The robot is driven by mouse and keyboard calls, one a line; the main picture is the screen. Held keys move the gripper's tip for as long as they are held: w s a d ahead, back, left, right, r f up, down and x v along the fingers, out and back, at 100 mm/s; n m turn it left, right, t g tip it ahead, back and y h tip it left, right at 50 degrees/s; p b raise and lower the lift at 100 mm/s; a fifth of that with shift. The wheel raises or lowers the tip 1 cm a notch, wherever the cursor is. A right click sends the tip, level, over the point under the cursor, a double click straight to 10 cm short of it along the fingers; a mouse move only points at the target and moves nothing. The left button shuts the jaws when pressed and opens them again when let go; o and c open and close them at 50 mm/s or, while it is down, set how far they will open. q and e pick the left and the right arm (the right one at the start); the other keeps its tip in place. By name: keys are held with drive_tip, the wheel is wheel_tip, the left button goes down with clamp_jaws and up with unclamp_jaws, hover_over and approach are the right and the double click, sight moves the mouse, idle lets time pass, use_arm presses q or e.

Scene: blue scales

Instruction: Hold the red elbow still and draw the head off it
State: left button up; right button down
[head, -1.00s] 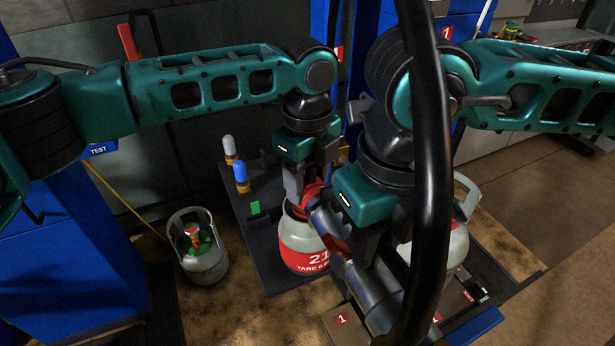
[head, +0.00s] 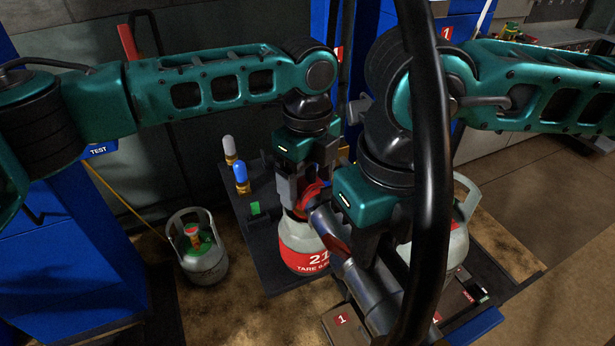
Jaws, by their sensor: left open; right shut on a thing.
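The red elbow (head: 311,194) shows at the top of a grey cylinder with a red label reading 21 (head: 302,255). My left gripper (head: 297,205) is open, its fingers close around the elbow; contact is hard to tell. The head, a grey tubular piece with a dark red part (head: 349,270), slants from beside the elbow down to the right. My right gripper (head: 357,250) is shut on the head. The joint between head and elbow is partly hidden by the grippers.
A second grey cylinder (head: 458,242) stands at right, partly behind a thick black hose (head: 433,170) that crosses the view. A small cylinder with a green top (head: 203,258) stands on the floor at left. White-capped and blue-capped fittings (head: 241,175) stand on the dark platform (head: 262,268).

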use_arm(q)
wheel_tip(320, 180, up, 12)
idle(0.5)
use_arm(e)
drive_tip(key=c, duration=0.9)
unclamp_jaws()
